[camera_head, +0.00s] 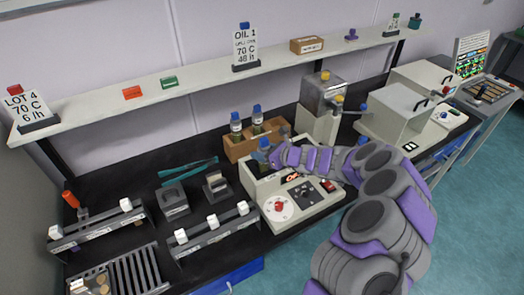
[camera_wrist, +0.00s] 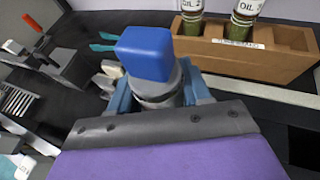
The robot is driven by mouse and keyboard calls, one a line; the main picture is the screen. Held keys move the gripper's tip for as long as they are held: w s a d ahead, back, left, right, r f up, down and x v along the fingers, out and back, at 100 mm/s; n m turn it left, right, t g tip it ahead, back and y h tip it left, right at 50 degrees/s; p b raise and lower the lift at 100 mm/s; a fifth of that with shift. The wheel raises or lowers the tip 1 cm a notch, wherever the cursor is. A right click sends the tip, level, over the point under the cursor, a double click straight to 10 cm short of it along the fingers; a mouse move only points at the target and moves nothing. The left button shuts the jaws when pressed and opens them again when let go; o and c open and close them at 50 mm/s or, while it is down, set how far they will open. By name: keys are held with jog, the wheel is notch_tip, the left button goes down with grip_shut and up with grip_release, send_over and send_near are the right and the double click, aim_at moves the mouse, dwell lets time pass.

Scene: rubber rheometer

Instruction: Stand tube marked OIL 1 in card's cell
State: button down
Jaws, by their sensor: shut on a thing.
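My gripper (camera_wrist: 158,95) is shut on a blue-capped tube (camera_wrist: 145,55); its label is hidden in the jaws. In the head view my gripper (camera_head: 276,156) is above the grey-white machine (camera_head: 318,196) with dials, just in front of the wooden rack (camera_head: 239,152). The blue cap shows there too (camera_head: 265,144). The rack also shows in the wrist view (camera_wrist: 235,60). It holds two tubes marked OIL, their numbers hard to read, and has an empty hole at its right. The card (camera_head: 244,46) on the shelf reads OIL 1, 70 C, 48 h.
A metal box with a yellow knob (camera_head: 325,90) stands right of the rack. White box units (camera_head: 395,108) stand further right. Black holders (camera_head: 172,202), rails with white blocks (camera_head: 213,232) and a slotted rack (camera_head: 135,272) fill the left bench. The shelf (camera_head: 190,84) runs above.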

jog(key=shift+f+b, duration=0.7)
jog(key=shift+f, duration=0.6)
jog(key=shift+c, duration=2.2)
grip_release()
jog(key=shift+r, duration=0.1)
jog(key=p+v, duration=0.4)
jog(key=v, duration=1.3)
jog(key=shift+d, duration=0.15)
jog(key=shift+s, duration=0.1)
